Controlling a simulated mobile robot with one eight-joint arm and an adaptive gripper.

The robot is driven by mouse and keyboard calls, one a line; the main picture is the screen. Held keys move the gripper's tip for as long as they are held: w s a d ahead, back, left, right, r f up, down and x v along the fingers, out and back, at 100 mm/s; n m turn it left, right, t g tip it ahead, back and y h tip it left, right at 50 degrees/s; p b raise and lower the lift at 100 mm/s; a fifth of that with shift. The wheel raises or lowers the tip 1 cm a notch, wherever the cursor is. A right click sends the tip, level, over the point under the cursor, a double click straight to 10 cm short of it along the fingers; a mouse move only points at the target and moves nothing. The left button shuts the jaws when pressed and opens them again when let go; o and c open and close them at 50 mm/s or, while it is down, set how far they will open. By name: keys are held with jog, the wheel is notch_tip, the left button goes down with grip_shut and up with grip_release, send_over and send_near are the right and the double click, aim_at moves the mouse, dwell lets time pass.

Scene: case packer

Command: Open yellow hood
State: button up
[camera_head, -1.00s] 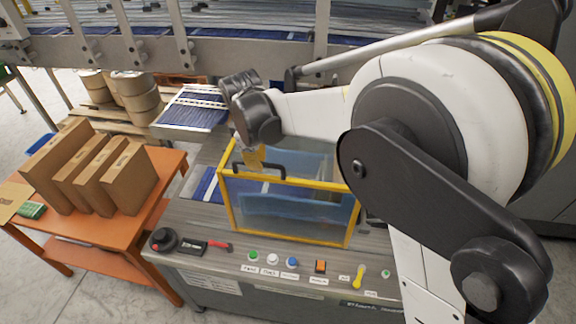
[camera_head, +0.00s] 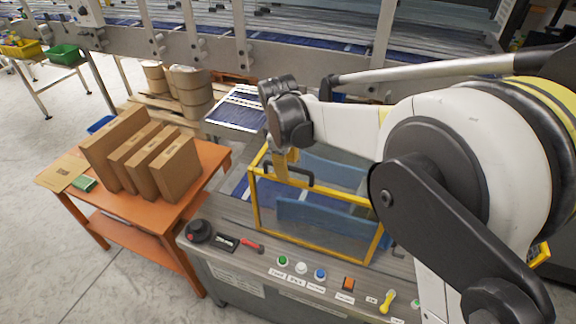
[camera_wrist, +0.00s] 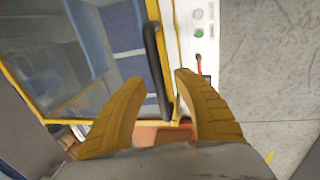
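The yellow-framed hood (camera_head: 318,194) with clear panels sits down over the case packer's work area. Its black bar handle (camera_head: 292,176) is on the top front edge, toward the left. My gripper (camera_head: 284,168) is at the handle, its yellow fingers pointing down. In the wrist view, the fingers of my gripper (camera_wrist: 160,80) are spread apart. The black handle (camera_wrist: 152,55) runs between their tips, with a gap visible on both sides. The hood's yellow frame (camera_wrist: 160,20) lies close beside the handle. Contact between fingers and handle cannot be seen.
An orange table (camera_head: 130,206) with several cardboard boxes (camera_head: 140,152) stands at the left. The control panel (camera_head: 262,262) with buttons and a black knob (camera_head: 199,231) lies in front of the hood. A conveyor (camera_head: 200,42) runs behind. Grey floor is clear at far left.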

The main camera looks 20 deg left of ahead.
jog(key=shift+r, duration=0.15)
notch_tip(320, 180, up, 12)
jog(key=s, duration=0.2)
jog(key=shift+s+f, duration=0.15)
jog(key=shift+f, duration=0.1)
jog(key=s+d+f+m+t+b, duration=0.1)
jog(key=s+d+m+b, duration=0.2)
jog(key=d, duration=0.8)
jog(key=d+f+m+t+b, duration=0.1)
jog(key=d+m+b, duration=0.35)
jog(key=d, duration=0.75)
jog(key=s+d+f+m+t+b, duration=0.1)
jog(key=s+d+f+m+b, duration=0.2)
jog(key=s+d+f+m, duration=0.2)
jog(key=s+d+f+m+t+b, duration=0.2)
jog(key=s+d+f+m, duration=0.3)
jog(key=d, duration=0.8)
jog(key=s+f+b, duration=0.1)
jog(key=s+f, duration=0.2)
jog(key=s, duration=0.1)
jog(key=shift+s+d+f+b, duration=0.2)
jog(key=shift+d+f+b, duration=0.1)
jog(key=shift+d+f, duration=0.05)
